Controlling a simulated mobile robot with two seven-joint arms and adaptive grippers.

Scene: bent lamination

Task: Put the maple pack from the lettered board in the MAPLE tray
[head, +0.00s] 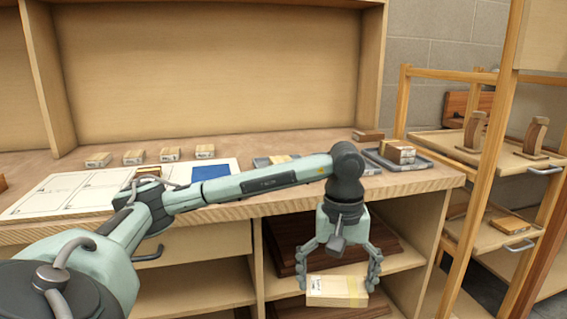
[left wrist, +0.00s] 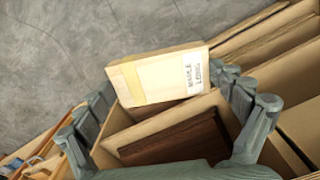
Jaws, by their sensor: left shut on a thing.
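My left gripper (head: 338,284) is shut on a pale maple pack (head: 330,294) in front of the bench, below its top edge. In the left wrist view the pack (left wrist: 150,78) is a flat cream block with a tan band; its white label seems to read "MAPLE LONG". Its ends lie between the fingers of the gripper (left wrist: 168,85). The white board (head: 60,192) with outlined panels lies on the bench at left; its lettering is too small to read. A grey tray (head: 428,162) at the bench's right end holds brown packs. Another tray is mostly hidden behind my arm. My right gripper is out of view.
Several small pale packs (head: 134,157) stand in a row at the back of the bench (head: 300,146). A blue square (head: 211,174) lies on the board. A wooden rack (head: 440,145) with shelves and brackets stands at right. Open shelves (head: 405,262) sit under the bench.

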